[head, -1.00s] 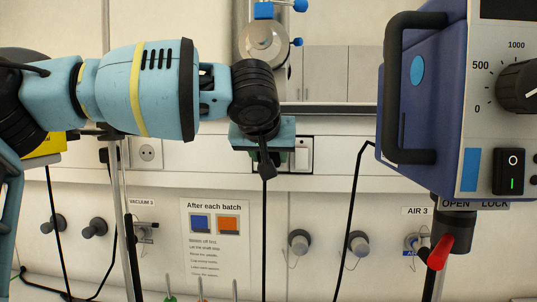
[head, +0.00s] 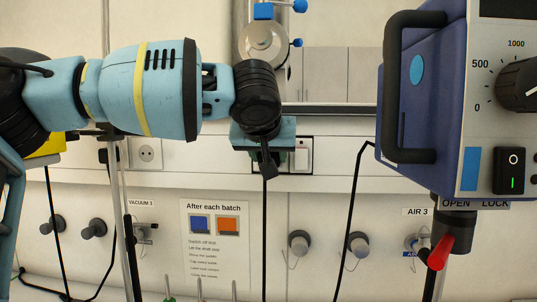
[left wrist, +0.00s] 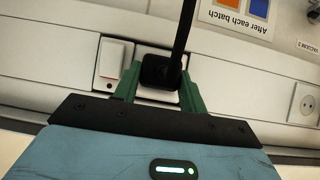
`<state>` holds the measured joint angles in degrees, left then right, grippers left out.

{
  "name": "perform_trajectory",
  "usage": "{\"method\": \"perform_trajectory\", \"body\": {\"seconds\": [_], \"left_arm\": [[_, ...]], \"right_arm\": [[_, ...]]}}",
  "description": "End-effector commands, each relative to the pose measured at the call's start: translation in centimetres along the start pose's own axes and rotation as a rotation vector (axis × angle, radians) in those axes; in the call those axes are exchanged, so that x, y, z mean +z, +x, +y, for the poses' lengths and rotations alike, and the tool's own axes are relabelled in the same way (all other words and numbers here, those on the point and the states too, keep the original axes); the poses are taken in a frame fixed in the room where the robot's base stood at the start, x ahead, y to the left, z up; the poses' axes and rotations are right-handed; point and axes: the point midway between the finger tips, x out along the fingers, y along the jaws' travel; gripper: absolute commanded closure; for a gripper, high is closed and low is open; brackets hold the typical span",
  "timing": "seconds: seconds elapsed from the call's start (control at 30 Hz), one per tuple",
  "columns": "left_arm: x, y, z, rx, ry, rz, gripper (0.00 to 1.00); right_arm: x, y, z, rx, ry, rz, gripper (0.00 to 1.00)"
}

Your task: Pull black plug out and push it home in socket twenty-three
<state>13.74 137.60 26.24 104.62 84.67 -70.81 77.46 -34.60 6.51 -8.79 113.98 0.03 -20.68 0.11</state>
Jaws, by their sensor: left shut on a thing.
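My left gripper (head: 266,153) is at the wall trunking, and its body hides most of the socket behind it. In the left wrist view its green fingers (left wrist: 158,85) are shut on the black plug (left wrist: 157,70), one on each side. The black plug (head: 268,168) also shows below the gripper in the head view, with its black cable hanging straight down. A white socket plate (left wrist: 156,96) is right behind the plug; I cannot tell how deep the plug sits. A bare round socket (head: 146,153) is to the left, and it shows at right in the wrist view (left wrist: 304,103). No socket number is readable.
A white switch (head: 302,154) is just right of the gripper. A blue stirrer unit (head: 425,100) with a black handle stands close at right. A metal rod (head: 119,200) rises between the gripper and the left wall. A notice (head: 214,240) and knobs are below.

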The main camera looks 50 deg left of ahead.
Motion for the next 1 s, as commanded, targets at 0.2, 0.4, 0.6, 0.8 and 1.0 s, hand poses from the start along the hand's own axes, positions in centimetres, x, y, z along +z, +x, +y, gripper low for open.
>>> {"method": "perform_trajectory", "body": {"seconds": [0.2,0.4,0.6,0.8,1.0], "left_arm": [[-0.1,0.1,0.0,0.001,0.001,0.001,0.99],[-0.1,0.1,0.0,0.001,0.001,0.001,0.33],[0.0,0.1,0.0,0.000,0.000,-0.001,0.33],[0.0,0.0,0.0,0.000,0.000,0.000,0.33],[-0.1,-3.3,0.0,0.002,0.001,0.003,0.33]], "right_arm": [[0.0,0.0,0.0,0.000,0.000,0.000,0.64],[0.0,0.0,0.0,0.000,0.000,0.000,0.64],[0.0,0.0,0.0,0.000,0.000,0.000,0.64],[-0.2,0.0,0.0,0.000,-0.001,0.002,0.64],[-0.8,0.1,-0.1,0.000,0.005,0.016,0.64]]}}
